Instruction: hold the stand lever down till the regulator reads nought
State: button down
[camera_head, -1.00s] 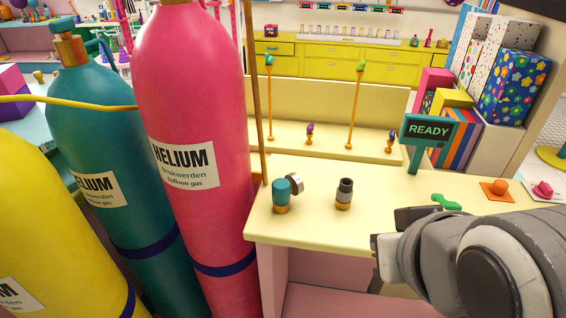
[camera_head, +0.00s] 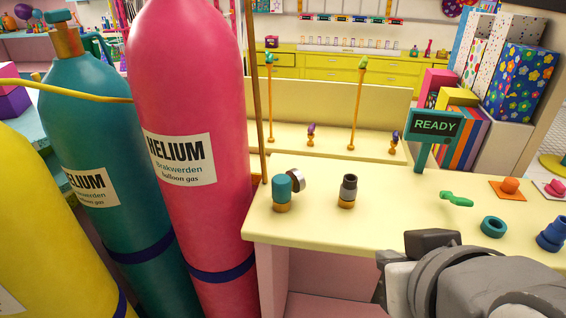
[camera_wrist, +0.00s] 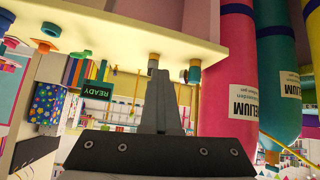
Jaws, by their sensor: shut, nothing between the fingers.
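The regulator, a teal cylinder (camera_head: 282,188) on a brass base with a round dial, stands at the left of the cream table. The dial is edge-on, so I cannot read it. A grey nozzle-like post (camera_head: 347,190) on a brass base stands to its right; I cannot tell whether it is the stand. A green lever-like piece (camera_head: 456,199) lies farther right. The wrist view is upside down and shows the regulator (camera_wrist: 194,72), grey post (camera_wrist: 153,63) and green piece (camera_wrist: 81,55). My gripper (camera_wrist: 159,78) is shut and empty, apart from them in the head view.
A READY sign (camera_head: 434,126) stands on the table (camera_head: 390,222). A teal ring (camera_head: 493,226) and blue fitting (camera_head: 553,236) lie near its right front. Tall pink (camera_head: 190,80), teal (camera_head: 100,210) and yellow (camera_head: 40,230) helium cylinders crowd the left.

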jog(key=shift+t, duration=0.7)
jog(key=f+b, duration=0.1)
jog(key=b, duration=0.1)
jog(key=s+f+b, duration=0.1)
jog(key=b, duration=0.1)
jog(key=f+b, duration=0.1)
jog(key=b, duration=0.1)
jog(key=shift+s+a+f, duration=0.15)
jog(key=shift+s+f, duration=0.2)
jog(key=c, duration=1.6)
grip_release()
jog(key=c, duration=1.4)
grip_release()
jog(key=shift+w+r, duration=0.1)
jog(key=shift+r, duration=0.15)
jog(key=o, duration=1.4)
jog(key=w+d+r+p, duration=0.1)
jog(key=w+r+p, duration=0.4)
jog(key=r, duration=0.7)
jog(key=shift+w+d, duration=0.25)
jog(key=shift+w, duration=0.8)
jog(key=c, duration=0.4)
notch_tip(320, 180, up, 18)
jog(key=p, duration=1.1)
jog(key=shift+f, duration=0.25)
